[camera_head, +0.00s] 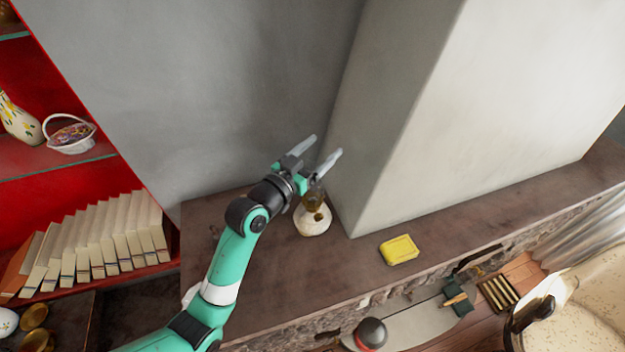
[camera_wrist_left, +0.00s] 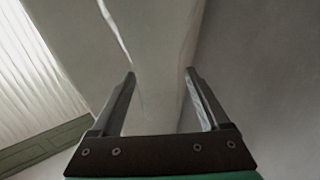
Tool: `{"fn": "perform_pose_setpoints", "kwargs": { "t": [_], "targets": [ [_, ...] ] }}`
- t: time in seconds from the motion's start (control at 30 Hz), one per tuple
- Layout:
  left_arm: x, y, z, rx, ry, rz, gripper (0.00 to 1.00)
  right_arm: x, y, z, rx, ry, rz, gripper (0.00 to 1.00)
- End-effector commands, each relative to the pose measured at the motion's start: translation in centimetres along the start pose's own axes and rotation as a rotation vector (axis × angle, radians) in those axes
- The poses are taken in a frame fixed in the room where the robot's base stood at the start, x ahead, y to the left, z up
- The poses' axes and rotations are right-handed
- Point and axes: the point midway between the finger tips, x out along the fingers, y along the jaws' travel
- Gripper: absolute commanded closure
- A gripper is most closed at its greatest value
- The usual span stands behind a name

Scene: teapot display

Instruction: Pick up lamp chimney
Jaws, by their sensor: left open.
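A small amber-brown glass piece (camera_head: 316,201), which looks like the lamp chimney, sits on a round cream-white base (camera_head: 313,222) on the brown ledge (camera_head: 270,290). My left gripper (camera_head: 326,146) is open and empty. In the head view its wrist overlaps the spot just above the glass piece, and its fingers point up and right, past it toward the walls. In the left wrist view the open fingers (camera_wrist_left: 160,73) have only walls between and beyond them; the glass piece is not seen there. Part of the glass is hidden by the gripper. My right gripper is not in view.
A pale wall block (camera_head: 440,120) rises behind the ledge, close to the gripper. A yellow box (camera_head: 398,249) lies on the ledge to the right. A red shelf with books (camera_head: 100,240) and a basket (camera_head: 70,135) stands at left. The ledge's left part is clear.

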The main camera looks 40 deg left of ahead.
Motion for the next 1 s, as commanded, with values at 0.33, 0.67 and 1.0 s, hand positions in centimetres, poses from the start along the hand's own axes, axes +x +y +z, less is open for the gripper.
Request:
{"fn": "perform_pose_setpoints", "kwargs": {
  "t": [0.33, 0.67, 1.0],
  "targets": [
    [-0.06, 0.00, 0.06, 0.000, -0.001, 0.000, 0.61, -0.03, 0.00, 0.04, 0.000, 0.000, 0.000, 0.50],
    [-0.07, 0.00, 0.07, 0.000, -0.001, 0.000, 1.00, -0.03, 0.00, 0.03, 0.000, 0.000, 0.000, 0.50],
    [-0.06, 0.00, 0.00, 0.000, -0.001, 0.000, 1.00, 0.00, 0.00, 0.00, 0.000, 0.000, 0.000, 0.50]
  ]
}}
